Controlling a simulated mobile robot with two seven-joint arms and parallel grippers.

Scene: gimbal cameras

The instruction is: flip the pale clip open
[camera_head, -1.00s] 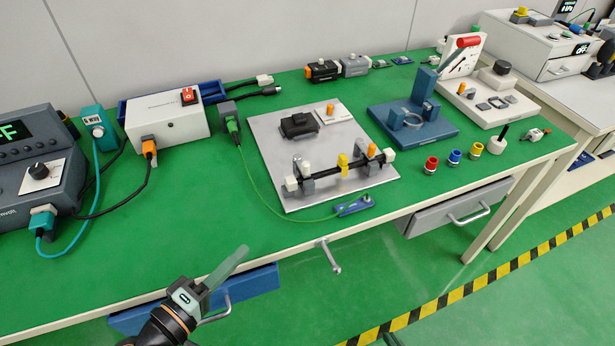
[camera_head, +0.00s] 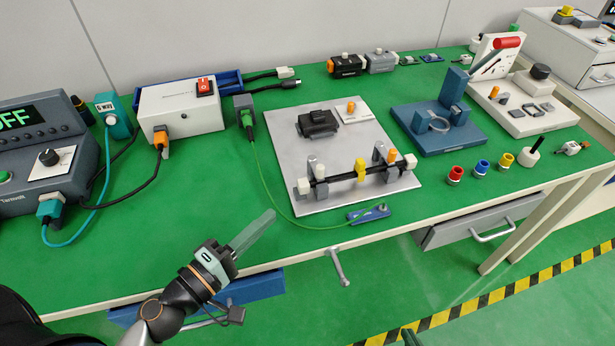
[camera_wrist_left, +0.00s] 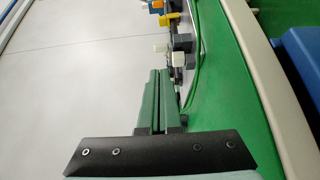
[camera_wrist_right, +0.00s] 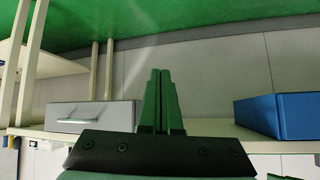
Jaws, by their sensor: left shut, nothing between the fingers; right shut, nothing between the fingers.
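The pale clip (camera_head: 320,171) stands upright on the left grey support of a dark rod (camera_head: 340,179), on the light grey plate (camera_head: 350,137). In the left wrist view, the pale clip (camera_wrist_left: 160,46) appears beyond the fingertips, near a white end cap (camera_wrist_left: 180,58). My left gripper (camera_head: 270,214) is shut and empty, apart from the clip, at the table's front edge to the left of the plate. It also shows in the left wrist view (camera_wrist_left: 161,72). My right gripper (camera_wrist_right: 160,72) is shut and empty, below tabletop level.
A yellow clip (camera_head: 360,169) and an orange clip (camera_head: 392,157) are further along the rod. A green cable (camera_head: 268,180) curves around the plate's left side to a blue tab (camera_head: 368,214). A white box (camera_head: 182,108) stands behind left. Blue (camera_head: 262,286) and grey (camera_head: 470,222) drawers stick out below.

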